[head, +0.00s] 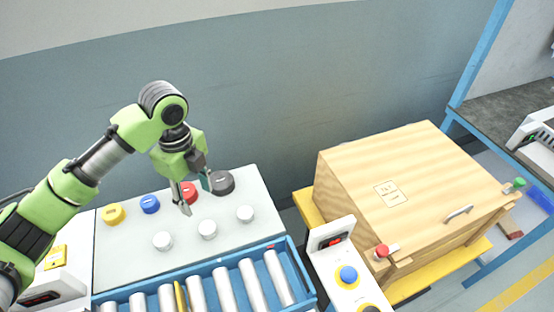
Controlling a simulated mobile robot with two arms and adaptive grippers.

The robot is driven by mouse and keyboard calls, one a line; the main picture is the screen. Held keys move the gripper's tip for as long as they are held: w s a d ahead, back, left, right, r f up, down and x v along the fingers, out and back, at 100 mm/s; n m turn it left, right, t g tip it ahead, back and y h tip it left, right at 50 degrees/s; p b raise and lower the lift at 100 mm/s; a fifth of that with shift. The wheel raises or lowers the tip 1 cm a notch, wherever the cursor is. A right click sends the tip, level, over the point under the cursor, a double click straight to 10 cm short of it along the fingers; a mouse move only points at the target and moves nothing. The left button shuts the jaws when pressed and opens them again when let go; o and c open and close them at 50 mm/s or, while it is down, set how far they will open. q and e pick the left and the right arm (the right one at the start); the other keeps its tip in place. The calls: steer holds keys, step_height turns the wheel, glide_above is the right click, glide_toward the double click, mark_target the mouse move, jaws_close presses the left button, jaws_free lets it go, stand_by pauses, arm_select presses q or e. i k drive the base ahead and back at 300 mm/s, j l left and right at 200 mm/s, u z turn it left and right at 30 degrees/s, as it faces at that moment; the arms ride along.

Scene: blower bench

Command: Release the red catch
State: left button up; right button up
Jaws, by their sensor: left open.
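The red catch (382,251) is a red-capped piece at the near left corner of the wooden crate (405,170), by its front edge. The crate has a closed flat top with a printed mark and a metal handle (459,213). My left gripper (196,198) points down over the pale panel, well left of the crate and apart from the red catch. It is open, with nothing seen between its fingers. It partly hides a red knob (189,192) on the panel. My right gripper is not in view.
The pale panel (130,238) bears yellow, blue, dark and white knobs. A blue-framed roller conveyor (291,253) runs in front. A white control box with a blue button (348,274) stands left of the crate. A green catch (518,182) is at the crate's right corner.

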mark_target(382, 250)
steer(key=z, duration=1.25)
